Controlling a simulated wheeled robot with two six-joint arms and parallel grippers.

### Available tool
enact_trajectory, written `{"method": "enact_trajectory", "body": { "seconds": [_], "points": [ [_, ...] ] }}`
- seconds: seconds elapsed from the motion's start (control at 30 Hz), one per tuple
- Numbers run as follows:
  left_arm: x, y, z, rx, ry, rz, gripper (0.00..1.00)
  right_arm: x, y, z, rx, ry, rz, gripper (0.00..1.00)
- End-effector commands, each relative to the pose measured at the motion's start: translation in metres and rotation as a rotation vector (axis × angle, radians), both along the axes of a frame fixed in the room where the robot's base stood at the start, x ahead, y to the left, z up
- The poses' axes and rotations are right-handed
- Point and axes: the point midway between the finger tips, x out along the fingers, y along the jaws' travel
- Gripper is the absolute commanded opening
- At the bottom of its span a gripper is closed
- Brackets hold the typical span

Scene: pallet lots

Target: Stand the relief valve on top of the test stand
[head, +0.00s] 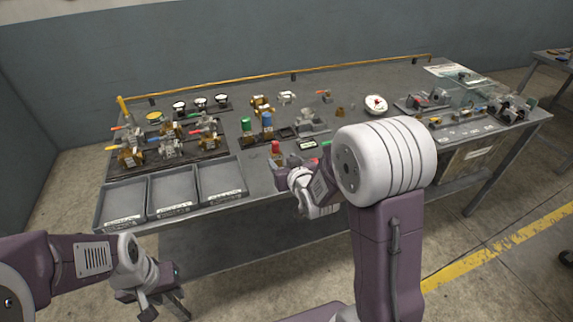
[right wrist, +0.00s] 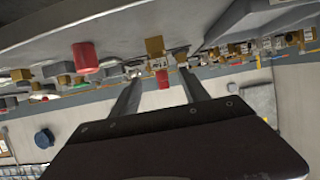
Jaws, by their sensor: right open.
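I cannot tell for certain which part is the relief valve. Upright pieces with coloured caps stand on the bench: a green-capped one (head: 246,126), a blue-capped one (head: 267,122) and a red-capped one (head: 275,147) nearer the front edge. The right wrist view is upside down. There my right gripper (right wrist: 159,72) is open, with a small brass piece with a red cap (right wrist: 162,81) seen between its fingers, not held. A larger red cap (right wrist: 85,57) is left of them. My left gripper (head: 165,303) is open and empty, low in front of the bench. The test stand is not clearly identifiable.
Three grey trays (head: 172,190) lie empty at the bench's front left. Several valves crowd a dark board (head: 185,158) behind them. A round white gauge (head: 376,104) and more fittings (head: 512,108) stand to the right. My right arm hides part of the front edge.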

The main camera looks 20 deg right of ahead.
Motion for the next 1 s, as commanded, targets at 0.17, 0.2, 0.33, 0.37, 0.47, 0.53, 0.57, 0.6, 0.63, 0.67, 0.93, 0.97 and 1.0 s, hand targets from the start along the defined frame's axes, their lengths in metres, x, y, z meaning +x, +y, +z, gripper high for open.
{"method": "enact_trajectory", "body": {
  "seconds": [0.17,0.2,0.33,0.37,0.47,0.53,0.57,0.6,0.63,0.67,0.93,0.97,1.0],
  "points": [
    [0.0,0.0,0.002,0.0,0.0,0.0,0.36,-0.025,-0.001,0.011,0.0,-0.001,0.0,0.53],
    [0.0,0.0,0.002,0.0,0.0,0.0,0.36,-0.028,-0.001,0.012,0.0,-0.001,0.0,0.53],
    [0.0,0.0,0.002,0.0,0.0,0.0,0.36,-0.031,-0.001,0.012,0.0,0.0,0.0,0.53],
    [0.0,0.0,0.002,0.0,0.0,0.0,0.36,-0.032,-0.001,0.011,0.0,0.006,0.0,0.53],
    [0.0,0.0,0.002,0.0,0.0,0.0,0.36,-0.044,-0.002,-0.007,-0.002,0.112,-0.006,0.53],
    [0.0,0.0,0.002,0.0,0.0,0.0,0.36,-0.069,-0.003,-0.034,-0.003,0.282,-0.016,0.53],
    [0.0,0.0,0.002,0.0,0.0,0.0,0.36,-0.084,-0.004,-0.047,-0.002,0.369,-0.02,0.53],
    [0.0,0.0,0.002,0.0,0.0,0.0,0.36,-0.106,-0.004,-0.061,-0.001,0.483,-0.026,0.53],
    [0.0,0.0,0.002,0.0,0.0,0.0,0.36,-0.123,-0.004,-0.07,0.0,0.569,-0.028,0.53],
    [0.0,0.0,0.002,0.0,0.0,0.0,0.36,-0.141,-0.003,-0.078,0.001,0.65,-0.031,0.53],
    [0.0,0.0,0.002,0.0,0.0,0.0,0.36,-0.242,0.0,-0.095,0.012,1.065,-0.04,0.53],
    [0.0,0.0,0.002,0.0,0.0,0.0,0.36,-0.244,0.0,-0.095,0.012,1.074,-0.041,0.53],
    [0.0,0.0,0.002,0.0,0.0,0.0,0.36,-0.245,0.0,-0.095,0.012,1.078,-0.041,0.53]
  ]
}}
